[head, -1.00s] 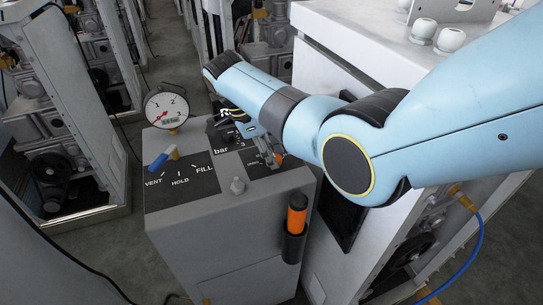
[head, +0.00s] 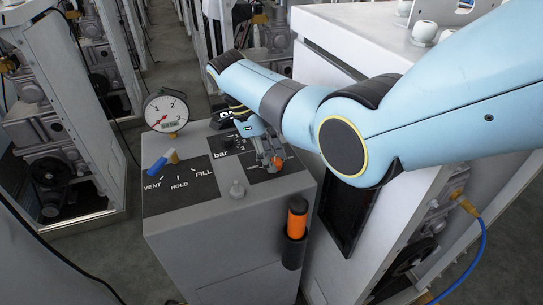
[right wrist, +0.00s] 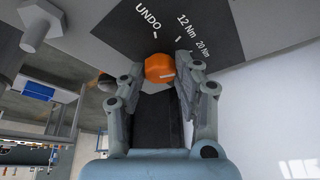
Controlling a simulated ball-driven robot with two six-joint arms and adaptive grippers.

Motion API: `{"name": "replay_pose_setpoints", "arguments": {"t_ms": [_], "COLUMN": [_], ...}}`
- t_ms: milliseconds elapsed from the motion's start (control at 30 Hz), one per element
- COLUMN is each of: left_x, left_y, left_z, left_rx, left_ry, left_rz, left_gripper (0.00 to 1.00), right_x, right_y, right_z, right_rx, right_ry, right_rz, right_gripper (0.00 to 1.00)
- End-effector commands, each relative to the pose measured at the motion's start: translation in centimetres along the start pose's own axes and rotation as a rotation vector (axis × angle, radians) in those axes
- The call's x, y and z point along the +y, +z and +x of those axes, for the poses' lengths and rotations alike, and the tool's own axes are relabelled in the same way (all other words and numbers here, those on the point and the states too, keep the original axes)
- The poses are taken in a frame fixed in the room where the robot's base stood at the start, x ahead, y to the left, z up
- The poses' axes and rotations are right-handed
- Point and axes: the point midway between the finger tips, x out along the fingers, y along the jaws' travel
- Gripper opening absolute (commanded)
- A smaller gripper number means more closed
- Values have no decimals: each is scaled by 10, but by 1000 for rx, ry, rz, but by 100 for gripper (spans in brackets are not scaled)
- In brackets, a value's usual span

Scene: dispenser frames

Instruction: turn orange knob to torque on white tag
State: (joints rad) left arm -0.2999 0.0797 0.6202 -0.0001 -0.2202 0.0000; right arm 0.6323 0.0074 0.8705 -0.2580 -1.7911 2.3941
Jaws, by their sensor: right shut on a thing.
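The orange knob (right wrist: 158,68) sits on a dark panel (right wrist: 215,45) marked UNDO, 12 Nm and 20 Nm. A pale mark shows on the knob's right side. My right gripper (right wrist: 160,64) is shut on the knob, one finger on each side. I cannot make out a white tag with a torque in these frames. My left gripper is not in view.
The grey bench (head: 225,250) carries a dial gauge (head: 166,111), a blue-handled valve (head: 163,160) marked VENT, HOLD, FILL, and a small grey post (head: 237,189). An orange-handled tool (head: 297,218) hangs in a black holder at the front. A white cabinet (head: 350,40) stands close on the right.

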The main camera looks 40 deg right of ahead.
Motion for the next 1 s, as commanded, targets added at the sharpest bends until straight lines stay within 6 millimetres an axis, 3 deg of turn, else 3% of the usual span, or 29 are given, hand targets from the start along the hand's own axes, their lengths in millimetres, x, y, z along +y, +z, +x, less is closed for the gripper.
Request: {"name": "replay_pose_setpoints", "arguments": {"t_ms": [33, 200, 467, 567, 800, 1000], "left_x": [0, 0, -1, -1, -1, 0], "left_y": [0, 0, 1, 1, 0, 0], "left_z": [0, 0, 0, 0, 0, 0], "left_rx": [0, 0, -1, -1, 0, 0], "left_ry": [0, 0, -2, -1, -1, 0], "left_rz": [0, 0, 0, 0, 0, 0], "left_gripper": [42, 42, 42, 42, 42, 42], "right_x": [0, 0, 0, -1, 0, 0], "right_y": [0, 0, 0, 1, 1, 1], "right_z": [-1, 0, -2, -11, -53, -74], "right_rx": [-2, -2, -1, -3, -4, -2], "right_ry": [-2, -1, -1, -2, -3, -1], "right_rz": [0, -1, -1, -1, -1, -1], "right_gripper": [34, 55, 55, 55, 55, 55]}}
